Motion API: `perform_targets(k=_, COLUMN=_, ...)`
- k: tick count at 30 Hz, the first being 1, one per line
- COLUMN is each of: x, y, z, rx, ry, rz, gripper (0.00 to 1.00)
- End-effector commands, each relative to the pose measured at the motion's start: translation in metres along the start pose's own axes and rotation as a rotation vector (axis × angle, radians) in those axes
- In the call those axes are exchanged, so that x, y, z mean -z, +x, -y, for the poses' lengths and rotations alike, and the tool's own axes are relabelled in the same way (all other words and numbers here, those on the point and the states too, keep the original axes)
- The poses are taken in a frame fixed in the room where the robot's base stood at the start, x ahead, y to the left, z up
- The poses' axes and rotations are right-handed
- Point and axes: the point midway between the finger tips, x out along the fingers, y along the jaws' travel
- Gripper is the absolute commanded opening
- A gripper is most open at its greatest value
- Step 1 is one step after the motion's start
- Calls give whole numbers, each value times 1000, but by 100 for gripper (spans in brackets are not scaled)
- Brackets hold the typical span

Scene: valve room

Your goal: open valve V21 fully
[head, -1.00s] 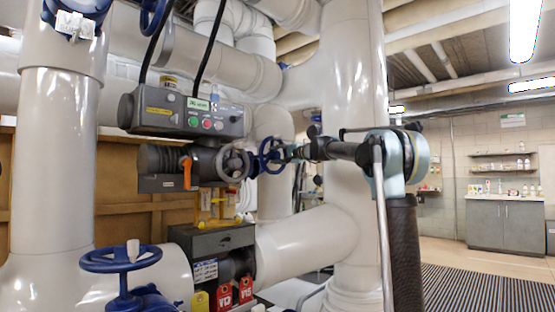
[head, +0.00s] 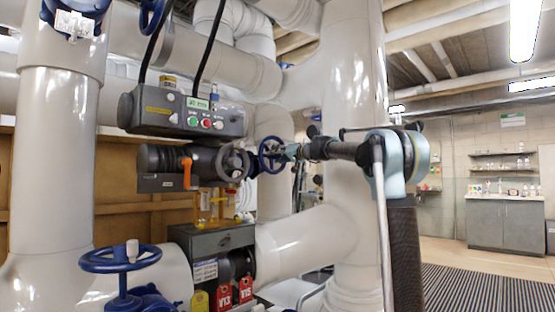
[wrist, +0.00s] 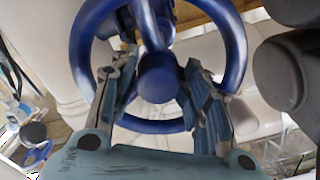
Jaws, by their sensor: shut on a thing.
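A small blue handwheel (head: 271,156) stands upright in the middle of the head view, beside a grey actuator body. No V21 tag is readable on it. In the wrist view, the blue wheel (wrist: 237,50) fills the upper middle, with its round hub (wrist: 158,77) facing me. My gripper (head: 286,153) is at the wheel from the right. In the wrist view, my gripper's two fingers (wrist: 156,88) lie on either side of the hub, inside the rim, shut on the wheel. The exact contact points are partly hidden.
A grey control box (head: 188,110) with buttons and a lit display sits above the actuator (head: 180,163) and its grey handwheel (head: 234,163). A larger blue handwheel (head: 120,258) is at lower left. Red tags (head: 224,297) hang below. A thick white pipe (head: 352,90) stands behind my arm.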

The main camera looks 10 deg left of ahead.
Motion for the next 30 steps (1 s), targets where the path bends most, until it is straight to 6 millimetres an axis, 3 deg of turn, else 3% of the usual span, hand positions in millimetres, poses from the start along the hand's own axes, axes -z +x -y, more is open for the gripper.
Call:
perform_targets(k=15, x=6, y=2, z=1, rx=-4, ry=-490, rz=-9, gripper=21)
perform_targets(k=30, x=4, y=2, z=3, rx=-3, ry=-652, rz=-8, gripper=22)
